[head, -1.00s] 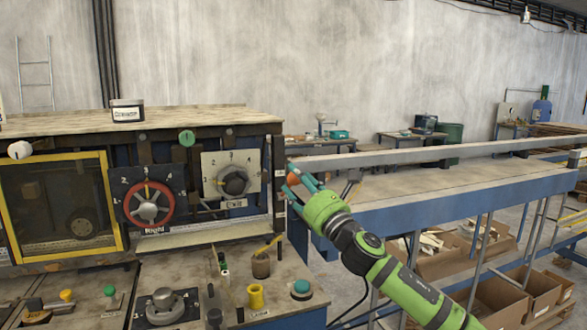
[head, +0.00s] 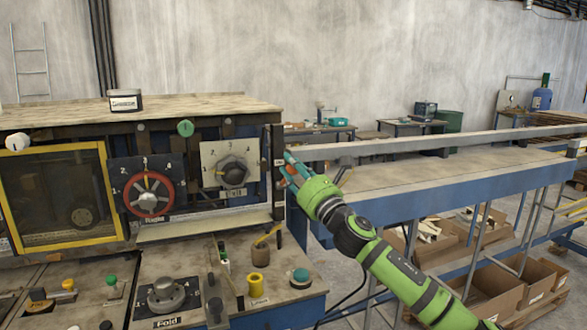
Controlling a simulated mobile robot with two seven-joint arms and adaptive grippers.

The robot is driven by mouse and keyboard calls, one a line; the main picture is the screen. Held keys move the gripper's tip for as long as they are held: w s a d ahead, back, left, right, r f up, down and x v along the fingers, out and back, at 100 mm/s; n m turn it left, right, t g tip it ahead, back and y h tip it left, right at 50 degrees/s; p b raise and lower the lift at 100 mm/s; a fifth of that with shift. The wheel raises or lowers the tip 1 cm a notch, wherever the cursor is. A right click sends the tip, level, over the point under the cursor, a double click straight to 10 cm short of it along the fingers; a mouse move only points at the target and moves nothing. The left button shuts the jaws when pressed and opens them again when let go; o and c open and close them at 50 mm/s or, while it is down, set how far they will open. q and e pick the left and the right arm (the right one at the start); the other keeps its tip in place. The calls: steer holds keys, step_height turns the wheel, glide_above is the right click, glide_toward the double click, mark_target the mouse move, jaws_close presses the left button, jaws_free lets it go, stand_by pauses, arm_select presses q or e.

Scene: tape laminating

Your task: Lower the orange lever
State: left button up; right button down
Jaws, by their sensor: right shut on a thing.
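The orange lever (head: 287,172) is at the right end of the machine, beside its dark vertical edge post. Only a small orange part of it shows; the rest is hidden by the fingers. My right gripper (head: 292,169), with teal fingertips on a green arm, is shut on the lever. It reaches in from the lower right. My left gripper is not in view.
The machine's front (head: 190,223) carries a red-rimmed dial (head: 149,194), a black knob (head: 233,170) and a lower panel with several buttons. A long blue-sided table (head: 430,200) runs to the right, with cardboard boxes (head: 490,297) beneath it.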

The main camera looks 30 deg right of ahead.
steer(key=shift+s+f, duration=0.1)
steer(key=shift+f, duration=0.2)
steer(key=shift+s+a+f+b, duration=0.15)
steer(key=shift+s+f+b, duration=0.2)
steer(key=shift+f+b, duration=0.4)
step_height(320, 180, down, 9)
steer(key=s+b, duration=0.1)
steer(key=b, duration=0.7)
steer(key=shift+s+a, duration=0.15)
steer(key=shift+s, duration=0.2)
steer(key=shift+f, duration=0.15)
steer(key=c, duration=0.9)
jaws_free()
steer(key=shift+w, duration=0.1)
